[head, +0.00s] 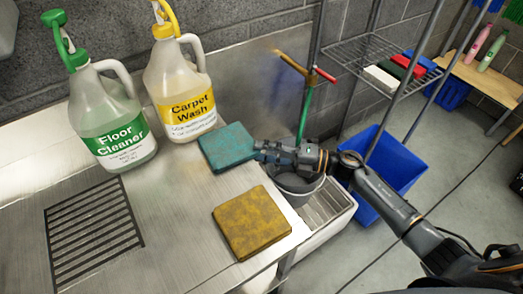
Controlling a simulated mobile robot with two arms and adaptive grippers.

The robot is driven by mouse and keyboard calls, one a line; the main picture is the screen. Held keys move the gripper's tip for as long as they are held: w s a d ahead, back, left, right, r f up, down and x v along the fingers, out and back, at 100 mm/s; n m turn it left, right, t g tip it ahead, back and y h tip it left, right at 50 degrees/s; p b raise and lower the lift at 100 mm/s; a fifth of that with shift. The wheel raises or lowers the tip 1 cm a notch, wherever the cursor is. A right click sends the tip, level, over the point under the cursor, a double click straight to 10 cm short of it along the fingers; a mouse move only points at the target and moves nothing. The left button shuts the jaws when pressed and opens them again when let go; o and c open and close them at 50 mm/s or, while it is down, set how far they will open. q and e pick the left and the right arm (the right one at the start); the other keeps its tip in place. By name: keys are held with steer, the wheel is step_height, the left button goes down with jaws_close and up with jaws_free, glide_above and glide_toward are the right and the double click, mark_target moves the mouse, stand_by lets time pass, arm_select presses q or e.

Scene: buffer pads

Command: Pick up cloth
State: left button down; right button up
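Two square cloth-like pads are on the steel counter (180,225). The teal pad (226,147) is in front of the carpet wash jug, near the counter's right edge. The worn yellow pad (250,222) lies flat nearer to me, close to the front right corner. My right gripper (259,150) reaches in from the right, with its tips at the teal pad's right edge. The tips are small and partly hidden, so I cannot tell whether they grip the pad. My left gripper is not in view.
A floor cleaner jug (112,122) and a carpet wash jug (180,88) stand along the back wall. A drain grate (93,232) is at left. Right of the counter are a grey bucket (300,193), a blue bin (397,172) and a wire shelf (372,57).

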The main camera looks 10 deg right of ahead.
jaws_close()
step_height(320, 180, up, 2)
steer(key=shift+r+p, duration=0.25)
steer(key=shift+p, duration=0.8)
steer(key=s+d+r+p, duration=0.1)
steer(key=s+d+r, duration=0.1)
steer(key=d, duration=0.4)
steer(key=s+d+r+p, duration=0.1)
steer(key=s+d+r, duration=0.2)
steer(key=d, duration=0.3)
steer(key=shift+s+d+p, duration=0.35)
steer(key=shift+s+p, duration=0.05)
steer(key=shift+s, duration=0.1)
